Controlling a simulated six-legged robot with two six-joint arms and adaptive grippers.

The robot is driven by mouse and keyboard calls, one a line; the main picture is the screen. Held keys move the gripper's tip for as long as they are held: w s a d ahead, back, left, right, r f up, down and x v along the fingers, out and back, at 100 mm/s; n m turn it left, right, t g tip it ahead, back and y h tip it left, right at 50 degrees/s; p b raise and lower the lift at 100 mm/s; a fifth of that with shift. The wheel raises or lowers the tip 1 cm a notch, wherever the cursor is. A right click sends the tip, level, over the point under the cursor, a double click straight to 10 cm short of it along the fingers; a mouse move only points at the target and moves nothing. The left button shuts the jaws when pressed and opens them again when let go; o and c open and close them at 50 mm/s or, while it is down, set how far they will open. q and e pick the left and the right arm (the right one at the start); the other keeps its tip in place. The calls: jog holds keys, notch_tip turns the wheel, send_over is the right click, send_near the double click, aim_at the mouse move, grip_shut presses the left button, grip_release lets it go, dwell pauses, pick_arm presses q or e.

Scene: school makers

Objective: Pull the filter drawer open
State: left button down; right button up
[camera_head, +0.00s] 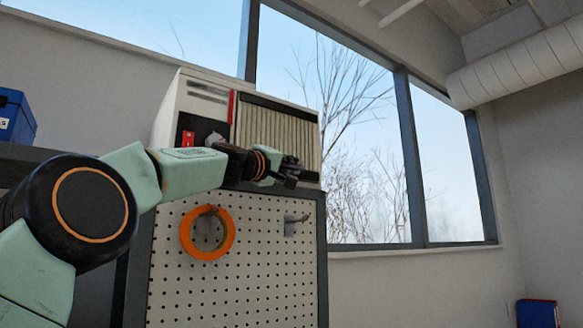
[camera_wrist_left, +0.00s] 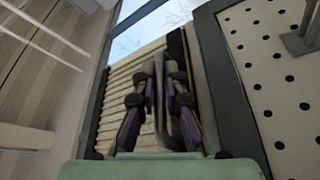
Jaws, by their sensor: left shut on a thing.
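The filter drawer (camera_head: 280,130), a beige slatted panel, is in the front of a white box-shaped machine (camera_head: 187,98) on top of a dark-framed cabinet. Its slats also show in the wrist view (camera_wrist_left: 120,95). My left gripper (camera_head: 291,174) is at the lower part of the slatted front. In the wrist view my left gripper's two fingers (camera_wrist_left: 162,75) are shut on a dark grey curved bar (camera_wrist_left: 161,115), the drawer's handle. In the head view the gripper hides the handle, and I cannot tell any gap around the drawer. My right gripper is not in view.
A pegboard (camera_head: 265,275) below the machine holds an orange tape roll (camera_head: 186,238) and a small metal bracket (camera_head: 290,228). A blue box (camera_head: 15,118) stands at the far left. Windows are behind; space at the right is open.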

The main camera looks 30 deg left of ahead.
pick_arm(q)
jog(key=d, duration=0.1)
jog(key=s+d+b, duration=0.1)
jog(key=d, duration=0.2)
jog(key=shift+s+d+r+b, duration=0.1)
jog(key=shift+s+r+b, duration=0.1)
jog(key=shift+s+b, duration=0.2)
jog(key=c, duration=1.8)
grip_release()
jog(key=shift+c, duration=0.2)
jog(key=shift+o, duration=0.8)
jog(key=shift+a, duration=0.25)
jog(key=shift+w+a+f, duration=0.1)
jog(key=shift+w+f, duration=0.1)
jog(key=shift+r, duration=0.1)
